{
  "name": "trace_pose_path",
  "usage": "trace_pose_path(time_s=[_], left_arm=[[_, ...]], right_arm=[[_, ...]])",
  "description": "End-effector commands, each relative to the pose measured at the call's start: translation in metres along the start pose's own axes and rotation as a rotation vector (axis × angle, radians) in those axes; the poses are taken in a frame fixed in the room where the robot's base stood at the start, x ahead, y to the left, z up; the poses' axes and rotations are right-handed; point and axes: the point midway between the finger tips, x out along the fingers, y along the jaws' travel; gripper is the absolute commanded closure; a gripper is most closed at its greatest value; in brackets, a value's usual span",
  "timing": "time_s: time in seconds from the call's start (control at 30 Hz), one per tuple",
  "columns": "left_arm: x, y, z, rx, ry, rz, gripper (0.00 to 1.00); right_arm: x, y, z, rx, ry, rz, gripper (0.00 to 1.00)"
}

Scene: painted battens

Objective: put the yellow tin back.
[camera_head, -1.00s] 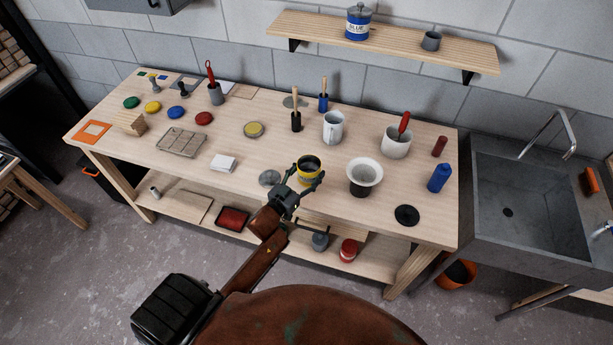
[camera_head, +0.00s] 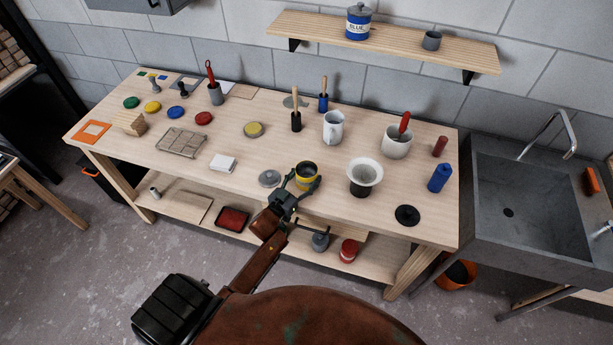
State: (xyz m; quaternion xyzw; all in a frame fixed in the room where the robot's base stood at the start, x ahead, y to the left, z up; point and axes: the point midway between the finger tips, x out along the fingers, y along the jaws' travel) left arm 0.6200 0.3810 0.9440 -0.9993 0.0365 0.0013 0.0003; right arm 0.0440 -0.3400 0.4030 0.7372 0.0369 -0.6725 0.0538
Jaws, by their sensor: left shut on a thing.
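The yellow tin (camera_head: 307,182) is an open, upright tin with a yellow band and a dark inside. It is near the front edge of the workbench (camera_head: 240,186), right of the middle. My left gripper (camera_head: 306,186) is shut on it, with one finger on each side. I cannot tell whether the tin touches the bench top. My right gripper is not in view. The shelf (camera_head: 390,45) on the wall carries a blue tin (camera_head: 357,22) and a grey cup (camera_head: 431,40).
A grey disc (camera_head: 269,178) lies just left of the yellow tin, and a white flared pot (camera_head: 363,178) stands to its right. A white jug (camera_head: 333,127) and brush holders stand behind. A black disc (camera_head: 407,215) lies near the right front. The sink (camera_head: 530,195) is at the right.

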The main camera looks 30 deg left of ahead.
Motion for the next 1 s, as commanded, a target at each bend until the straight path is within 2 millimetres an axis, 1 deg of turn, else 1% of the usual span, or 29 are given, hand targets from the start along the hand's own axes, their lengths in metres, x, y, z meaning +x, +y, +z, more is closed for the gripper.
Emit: trace_pose_path(time_s=[0.03,0.07,0.27,0.3,0.6,0.67,0.77,1.0], left_arm=[[0.001,0.0,0.001,0.0,0.003,0.001,0.82],[0.0,0.0,0.002,0.0,0.0,0.0,0.4],[0.0,0.0,0.001,-0.001,-0.001,0.0,0.26],[0.0,0.0,0.001,-0.001,-0.001,0.0,0.24],[0.0,0.0,-0.001,-0.001,0.0,0.0,0.24],[-0.004,0.0,0.0,-0.001,-0.002,-0.001,0.24],[-0.019,0.0,0.001,-0.001,-0.003,-0.001,0.24],[-0.07,0.0,0.001,-0.001,-0.003,-0.001,0.24]], right_arm=[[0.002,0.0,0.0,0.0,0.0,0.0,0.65],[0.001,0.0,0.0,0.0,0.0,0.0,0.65],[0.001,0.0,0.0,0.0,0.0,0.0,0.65],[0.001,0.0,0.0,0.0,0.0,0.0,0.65],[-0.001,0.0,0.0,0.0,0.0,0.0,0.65],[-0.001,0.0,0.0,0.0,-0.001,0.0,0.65],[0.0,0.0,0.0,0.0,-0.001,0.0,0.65],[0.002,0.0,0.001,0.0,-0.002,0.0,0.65]])
